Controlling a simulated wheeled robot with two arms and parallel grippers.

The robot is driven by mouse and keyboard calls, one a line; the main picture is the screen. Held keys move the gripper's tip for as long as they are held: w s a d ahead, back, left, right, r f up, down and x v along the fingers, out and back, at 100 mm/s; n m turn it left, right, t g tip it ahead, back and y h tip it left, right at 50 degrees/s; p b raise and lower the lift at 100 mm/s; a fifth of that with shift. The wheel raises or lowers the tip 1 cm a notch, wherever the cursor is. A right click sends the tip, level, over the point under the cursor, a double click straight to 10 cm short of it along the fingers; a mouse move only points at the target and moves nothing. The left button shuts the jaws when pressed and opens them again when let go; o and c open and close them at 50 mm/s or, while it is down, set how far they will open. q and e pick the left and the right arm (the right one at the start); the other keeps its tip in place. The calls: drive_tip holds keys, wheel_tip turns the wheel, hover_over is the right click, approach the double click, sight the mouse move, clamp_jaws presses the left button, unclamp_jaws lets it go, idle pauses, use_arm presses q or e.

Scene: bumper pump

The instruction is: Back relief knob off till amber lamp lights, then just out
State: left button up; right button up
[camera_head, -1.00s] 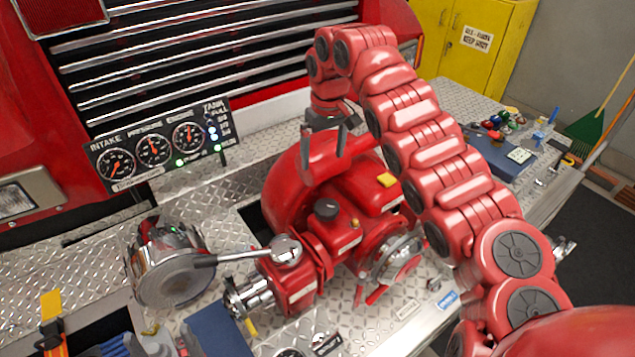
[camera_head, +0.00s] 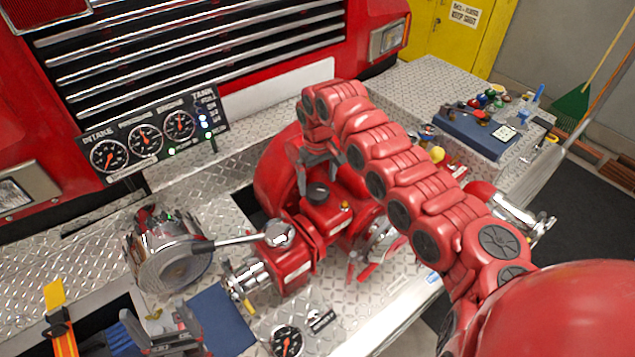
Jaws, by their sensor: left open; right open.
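The black knob (camera_head: 317,192) stands on top of the red pump (camera_head: 270,175), on its front block. My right gripper (camera_head: 317,172) points down with its jaws open, just behind and above the knob in this view. I see no clear contact, and the gap is hard to judge. My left gripper (camera_head: 172,338) is open and empty at the bottom left, over the blue mat. The gauge panel (camera_head: 150,135) shows three dials and small lit lamps, green at its lower edge and bluish white in the tank column. I cannot make out a lit amber lamp.
A loose gauge (camera_head: 287,341) lies in front. A blue tray (camera_head: 470,135) with coloured parts is at the right. My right arm hides the pump's right side.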

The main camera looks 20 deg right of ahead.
sight(317, 190)
drive_tip(key=shift+w+f+p, duration=0.1)
drive_tip(key=shift+f+p, duration=0.45)
drive_tip(key=shift+f, duration=1.3)
drive_tip(key=c, duration=1.2)
drive_tip(key=shift+o, duration=0.2)
drive_tip(key=n+b, duration=0.1)
drive_tip(key=b, duration=0.1)
drive_tip(key=n+b, duration=0.1)
drive_tip(key=b, duration=0.2)
drive_tip(key=shift+f+n, duration=0.4)
drive_tip(key=shift+r+n+b, duration=0.2)
drive_tip(key=shift+n+b, duration=0.1)
drive_tip(key=shift+b, duration=0.25)
drive_tip(key=shift+r, duration=0.25)
